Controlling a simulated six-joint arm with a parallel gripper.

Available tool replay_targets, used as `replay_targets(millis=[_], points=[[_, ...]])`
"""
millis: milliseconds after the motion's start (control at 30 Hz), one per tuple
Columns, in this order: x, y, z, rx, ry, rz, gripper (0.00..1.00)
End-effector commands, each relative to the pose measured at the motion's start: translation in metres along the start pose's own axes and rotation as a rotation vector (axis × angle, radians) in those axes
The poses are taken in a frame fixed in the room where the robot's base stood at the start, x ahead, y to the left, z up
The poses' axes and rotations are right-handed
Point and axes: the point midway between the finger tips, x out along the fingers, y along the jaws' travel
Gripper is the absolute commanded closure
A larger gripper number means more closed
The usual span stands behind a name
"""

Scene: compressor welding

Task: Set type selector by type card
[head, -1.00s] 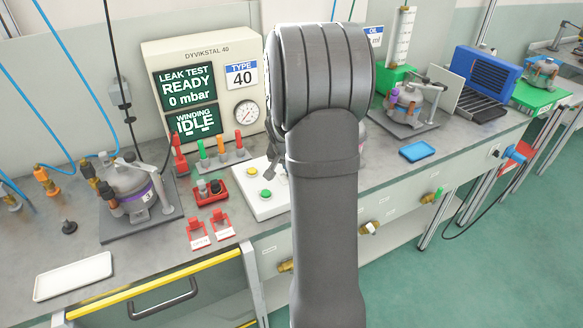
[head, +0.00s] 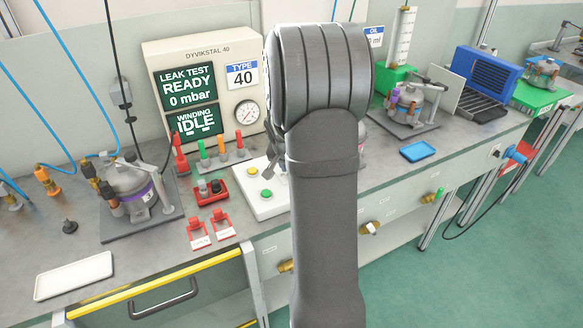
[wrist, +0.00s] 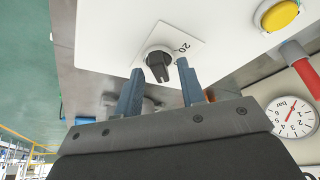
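The type selector (wrist: 158,65) is a dark knob on a white square plate in the wrist view. The number 20 is printed on the plate beside it, and other marks are hidden. My gripper (wrist: 160,68) is open, with one blue-grey finger on each side of the knob. Gaps show between fingers and knob; I cannot tell whether either finger touches. In the head view my arm covers the selector and most of the gripper.
The white control box (head: 266,208) carries a yellow button (head: 252,171) and a green button (head: 265,195). Red, green and orange levers (head: 220,150) stand behind it. A compressor (head: 135,190) with hoses stands to the left. A pressure gauge (wrist: 293,116) shows in the wrist view.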

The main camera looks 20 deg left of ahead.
Motion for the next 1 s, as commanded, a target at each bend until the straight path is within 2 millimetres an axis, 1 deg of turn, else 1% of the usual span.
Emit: replay_targets(millis=[167, 267, 567, 700, 800, 900, 1000], points=[[-0.011, 0.0, -0.001, 0.0, 0.001, -0.001, 0.64], [-0.027, -0.001, -0.001, -0.001, 0.003, -0.002, 0.64], [-0.093, -0.001, -0.001, 0.001, 0.004, -0.003, 0.64], [-0.125, -0.001, -0.001, -0.001, 0.005, -0.003, 0.64], [-0.145, 0.0, -0.001, 0.0, 0.003, -0.002, 0.64], [-0.159, 0.0, 0.0, 0.0, 0.002, -0.001, 0.64], [-0.169, 0.0, 0.0, 0.0, 0.001, -0.001, 0.64]])
